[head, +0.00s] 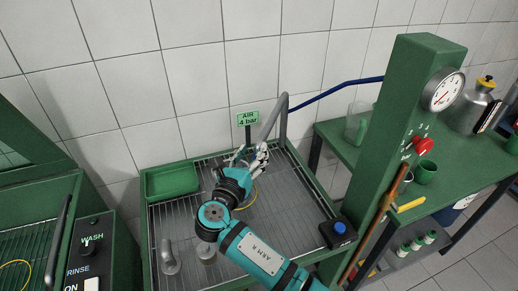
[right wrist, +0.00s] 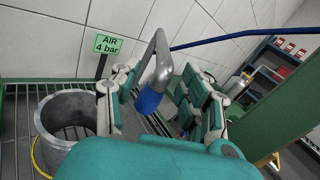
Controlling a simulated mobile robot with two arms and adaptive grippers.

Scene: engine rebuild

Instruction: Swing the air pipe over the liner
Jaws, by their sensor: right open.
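The grey air pipe (head: 283,120) rises at the back right of the grated wash tray and bends over at its top. In the right wrist view the air pipe (right wrist: 162,60) ends in a blue nozzle (right wrist: 148,101). My right gripper (head: 253,157) is open, and its fingers stand on either side of the nozzle in the right wrist view; contact cannot be told. The liner, a grey open metal cylinder (right wrist: 72,118), stands upright on the grate left of my gripper in that view. In the head view my arm seems to hide it. My left gripper is out of view.
An "AIR 4 bar" sign (head: 247,119) stands behind the gripper. A green bin (head: 172,181) is at the tray's back left. Metal parts (head: 169,257) stand on the front grate. A box with a blue button (head: 338,232) and a green post (head: 396,120) are at right.

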